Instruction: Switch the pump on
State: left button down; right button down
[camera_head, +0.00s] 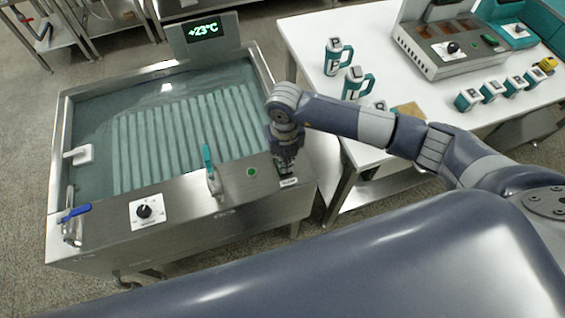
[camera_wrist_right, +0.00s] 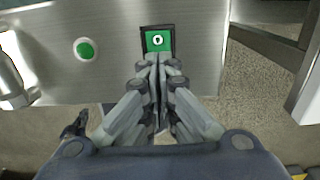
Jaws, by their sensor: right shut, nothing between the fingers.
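The steel water bath (camera_head: 190,215) stands at the left in the head view, with water over a ribbed bottom. On its front panel's right end is a green switch (camera_wrist_right: 158,39) in a black frame with a white mark, seen in the right wrist view; in the head view my gripper mostly hides it. A round green button or lamp (camera_wrist_right: 85,49) sits left of it, also visible in the head view (camera_head: 251,172). My right gripper (camera_wrist_right: 156,62) is shut and empty, its fingertips at the switch's lower edge; I cannot tell whether they touch. In the head view the right gripper (camera_head: 287,165) points down at the panel.
The panel also carries a black dial (camera_head: 144,211), a teal-handled lever (camera_head: 209,165) and a blue-handled valve (camera_head: 74,213). A white table (camera_head: 310,35) on the right holds teal mugs (camera_head: 354,83) and a steel machine (camera_head: 450,50).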

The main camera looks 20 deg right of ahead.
jog(key=shift+f+b, duration=0.85)
jog(key=shift+f, duration=0.2)
jog(key=shift+r, duration=0.15)
dwell(0.3)
jog(key=shift+r+p, duration=0.85)
jog(key=shift+r, duration=0.05)
jog(key=shift+r+p, duration=1.7)
jog(key=shift+r, duration=0.8)
